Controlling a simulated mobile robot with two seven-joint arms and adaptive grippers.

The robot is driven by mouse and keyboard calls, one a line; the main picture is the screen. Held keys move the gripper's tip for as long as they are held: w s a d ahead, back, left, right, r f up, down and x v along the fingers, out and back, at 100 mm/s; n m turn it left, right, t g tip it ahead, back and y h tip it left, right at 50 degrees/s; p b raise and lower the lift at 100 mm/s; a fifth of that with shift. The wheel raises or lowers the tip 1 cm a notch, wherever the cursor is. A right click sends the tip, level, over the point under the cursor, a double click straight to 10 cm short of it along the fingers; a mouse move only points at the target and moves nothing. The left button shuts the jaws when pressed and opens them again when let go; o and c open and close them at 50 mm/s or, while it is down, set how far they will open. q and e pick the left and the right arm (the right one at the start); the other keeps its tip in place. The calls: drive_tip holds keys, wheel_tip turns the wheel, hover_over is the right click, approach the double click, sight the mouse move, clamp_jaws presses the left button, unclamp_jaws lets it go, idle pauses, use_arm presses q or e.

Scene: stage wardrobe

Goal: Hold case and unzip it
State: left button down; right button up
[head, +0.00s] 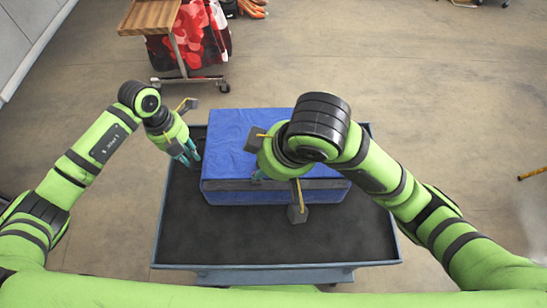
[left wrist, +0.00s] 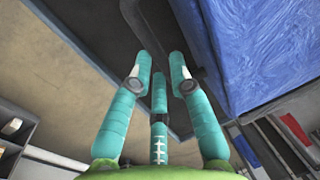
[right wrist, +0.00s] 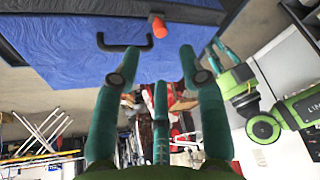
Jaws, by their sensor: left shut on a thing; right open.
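The blue case (head: 232,130) lies on the dark cart, with a dark band along its front side. In the right wrist view the case (right wrist: 75,50) shows a black handle (right wrist: 122,46) and an orange pull tab (right wrist: 158,27) by its dark band. My left gripper (head: 190,153) is at the case's left side.
The cart top (head: 275,237) has bare dark room in front of the case and a raised grey rim. A wheeled rack (head: 183,50) with red cloth stands behind at the left. The floor to the right is mostly clear.

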drive_tip(key=shift+v, duration=1.75)
drive_tip(key=shift+d, duration=0.1)
use_arm(q)
drive_tip(key=c, duration=1.1)
unclamp_jaws()
drive_tip(key=shift+o, duration=0.2)
wheel_tip(320, 180, up, 12)
drive_tip(key=a, duration=0.2)
drive_tip(key=shift+a, duration=0.15)
drive_tip(key=shift+s+f, duration=0.1)
